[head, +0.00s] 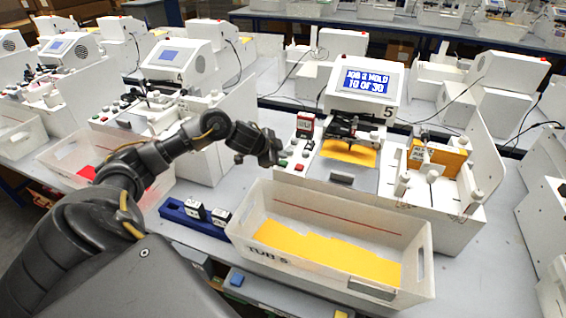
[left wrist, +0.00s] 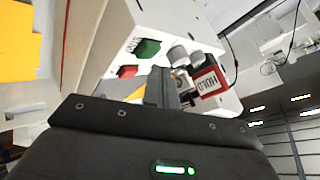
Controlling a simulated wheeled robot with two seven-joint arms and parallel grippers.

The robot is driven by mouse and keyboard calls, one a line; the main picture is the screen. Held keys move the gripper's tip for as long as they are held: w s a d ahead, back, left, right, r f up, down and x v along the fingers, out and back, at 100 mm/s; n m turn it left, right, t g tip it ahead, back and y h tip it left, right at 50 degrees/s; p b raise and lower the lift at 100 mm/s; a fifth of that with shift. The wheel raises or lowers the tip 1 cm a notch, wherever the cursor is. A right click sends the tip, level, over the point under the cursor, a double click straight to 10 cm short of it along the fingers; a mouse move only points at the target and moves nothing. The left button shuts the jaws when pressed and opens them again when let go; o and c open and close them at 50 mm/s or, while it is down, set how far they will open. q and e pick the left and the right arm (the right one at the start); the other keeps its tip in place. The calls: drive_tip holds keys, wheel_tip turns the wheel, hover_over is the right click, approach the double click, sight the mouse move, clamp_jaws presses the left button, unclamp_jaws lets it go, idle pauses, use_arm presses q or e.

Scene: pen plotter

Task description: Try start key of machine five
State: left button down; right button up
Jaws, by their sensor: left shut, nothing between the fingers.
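Machine five (head: 366,107) is white, with a blue lit screen (head: 366,81) that reads a job in hold and a count that looks like 10 of 30. Its control panel is at its left front. In the left wrist view a green key (left wrist: 147,48) and a red key (left wrist: 127,71) sit side by side on the panel, with grey knobs (left wrist: 178,55) beyond. A red-framed HOLD tag (left wrist: 209,82) stands beside them; it also shows in the head view (head: 305,124). My left gripper (head: 272,152) is shut and empty, close by the panel's left side. Whether it touches anything cannot be told.
A clear tub (head: 330,213) with yellow sheets stands in front of the machine. A blue holder (head: 183,216) with small white blocks lies left of it. Machine four (head: 180,66) stands to the left, and similar machines fill the tables behind.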

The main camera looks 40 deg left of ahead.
use_arm(q)
drive_tip(key=shift+f, duration=0.15)
drive_tip(key=shift+f, duration=0.25)
drive_tip(key=shift+f, duration=0.45)
idle(0.6)
drive_tip(key=shift+r, duration=0.1)
drive_tip(key=shift+r+p, duration=0.8)
wheel_tip(320, 180, up, 5)
drive_tip(key=p, duration=0.5)
idle(0.5)
